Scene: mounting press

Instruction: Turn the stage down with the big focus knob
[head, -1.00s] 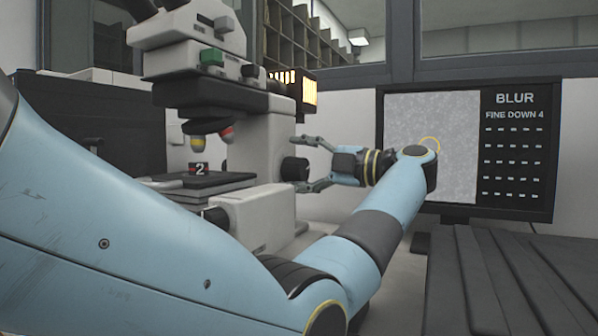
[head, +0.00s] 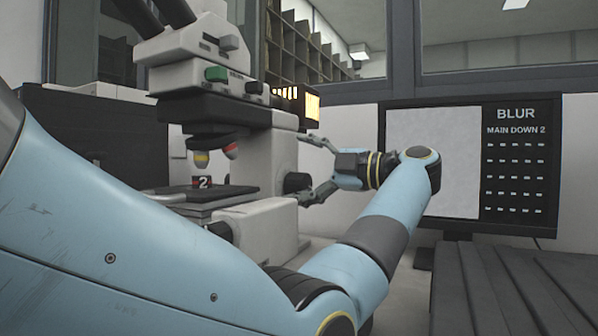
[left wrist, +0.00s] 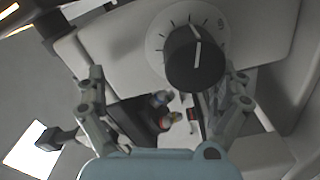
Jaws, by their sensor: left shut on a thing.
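The microscope (head: 262,160) stands left of centre in the head view. Its dark stage (head: 215,193) carries a small block marked 2 (head: 202,181) below the objectives. A black focus knob (head: 297,183) sits on the microscope's right side. My left gripper (head: 304,168) reaches it from the right, one finger above and one below, and is shut on it. In the left wrist view, a black knob with a white pointer line (left wrist: 195,60) sits on a marked dial, with fingers at both sides. The exact finger contact is hard to see. My right gripper is out of view.
A monitor (head: 510,215) at the right reads BLUR and MAIN DOWN 2, with a pale, nearly plain picture. A second, lower knob (head: 220,230) is on the microscope base. Ribbed dark panels (head: 500,285) lie at the lower right. A lit lamp housing (head: 312,105) is above the gripper.

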